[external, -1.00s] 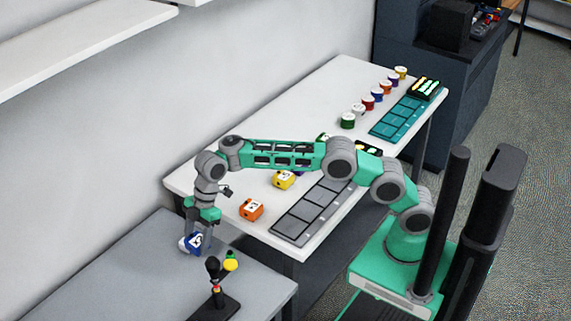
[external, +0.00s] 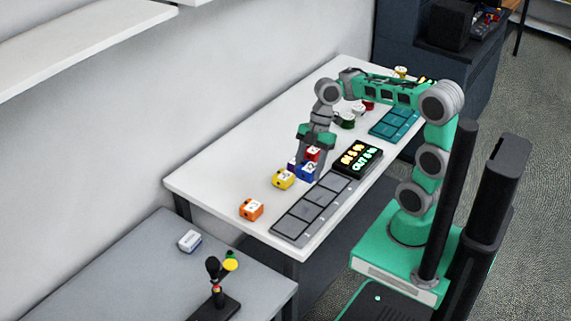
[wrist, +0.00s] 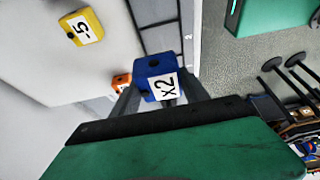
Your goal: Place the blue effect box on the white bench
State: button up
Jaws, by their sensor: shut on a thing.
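The blue effect box (external: 307,173) has a white label that reads x2 in the wrist view (wrist: 155,75). My gripper (wrist: 160,97) is shut on it, one finger on each side. In the external view my gripper (external: 309,161) points down over the middle of the white bench (external: 225,184), near the grey slotted panel (external: 290,222). I cannot tell whether the box touches the bench. A red box (external: 313,153) and a purple box (external: 292,167) show right beside my gripper, partly hidden.
A yellow box (external: 283,179) and an orange box (external: 251,209) stand on the bench to the left. A lit display (external: 358,158) is close on the right. A lower grey table (external: 150,260) holds a white-and-blue block (external: 190,241) and a dark stand (external: 215,300).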

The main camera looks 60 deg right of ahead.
jog(key=w+a+f, duration=0.3)
jog(key=w+f, duration=0.1)
jog(key=w, duration=0.5)
jog(key=p, duration=0.1)
send_over(265, 201)
jog(key=d, duration=0.2)
jog(key=f, duration=0.5)
jog(key=shift+a+f, duration=0.2)
jog(key=shift+f, duration=1.85)
jog(key=o, duration=1.5)
